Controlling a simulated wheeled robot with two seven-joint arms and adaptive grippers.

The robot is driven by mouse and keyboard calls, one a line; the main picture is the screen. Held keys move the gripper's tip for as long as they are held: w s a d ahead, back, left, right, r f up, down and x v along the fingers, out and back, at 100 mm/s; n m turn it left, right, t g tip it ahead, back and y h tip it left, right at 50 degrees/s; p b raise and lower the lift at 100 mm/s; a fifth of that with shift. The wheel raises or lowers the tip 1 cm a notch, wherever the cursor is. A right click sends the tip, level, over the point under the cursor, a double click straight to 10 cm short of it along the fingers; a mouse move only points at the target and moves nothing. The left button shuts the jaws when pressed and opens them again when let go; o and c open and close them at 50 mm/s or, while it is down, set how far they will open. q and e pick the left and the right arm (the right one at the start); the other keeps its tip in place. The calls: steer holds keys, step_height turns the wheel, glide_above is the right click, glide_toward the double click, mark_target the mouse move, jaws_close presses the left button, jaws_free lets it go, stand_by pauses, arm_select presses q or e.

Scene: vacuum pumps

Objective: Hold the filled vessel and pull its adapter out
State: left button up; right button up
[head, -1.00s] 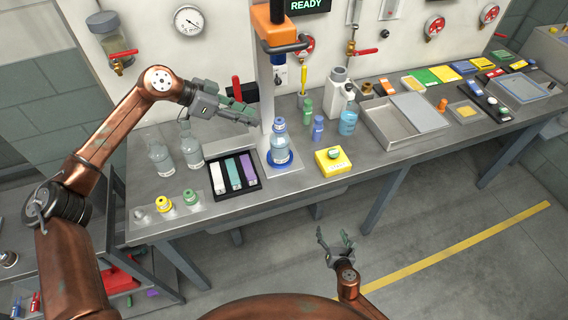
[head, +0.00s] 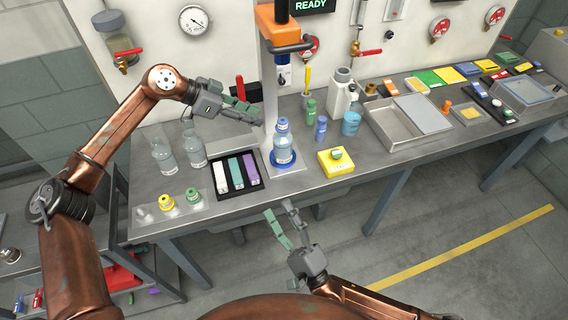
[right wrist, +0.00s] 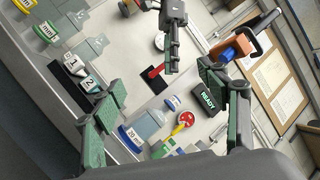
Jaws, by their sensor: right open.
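The vessel is a clear bottle (head: 283,155) with a white label, upright on the blue ring of the pump stand (head: 287,172). A blue adapter (head: 281,125) sits on its neck. In the right wrist view the bottle (right wrist: 150,123) lies between my right fingers, still away from them. My left gripper (head: 245,110) is just left of the stand column, above and left of the bottle, apart from it. Its finger gap is not clear. My right gripper (head: 278,208) is open and empty, in front of the bench edge below the bottle.
A black tray (head: 262,183) with white, green and purple blocks is left of the stand. Two clear bottles (head: 162,154) stand further left, behind yellow and green caps (head: 192,195). A yellow block (head: 330,168) and small green and blue bottles (head: 321,127) are to the right.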

mark_target(283, 154)
steer(key=w+r+m+t+h, duration=0.3)
steer(key=w+m+h, duration=0.3)
steer(key=w+m, duration=0.3)
steer(key=w+f+m+g+h, duration=0.1)
steer(key=w+f+m+h, duration=0.1)
steer(key=w+m, duration=0.2)
steer(key=w+d+f+m+g+h, duration=0.1)
steer(key=w+f+m+h, duration=0.1)
steer(key=w+f+m, duration=0.1)
steer(key=w+f+m+g+h, duration=0.2)
steer(key=w+f+m, duration=0.1)
steer(key=w+m, duration=0.1)
steer(key=shift+w+d+f+m, duration=0.2)
steer(key=shift+w+f+m, duration=0.05)
steer(key=shift+w+m, duration=0.2)
steer(key=shift+w+a+f, duration=0.1)
steer(key=shift+w, duration=1.85)
steer(key=shift+w+a, duration=0.1)
steer(key=shift+w, duration=1.85)
steer(key=shift+c, duration=0.3)
steer(key=c, duration=1.7)
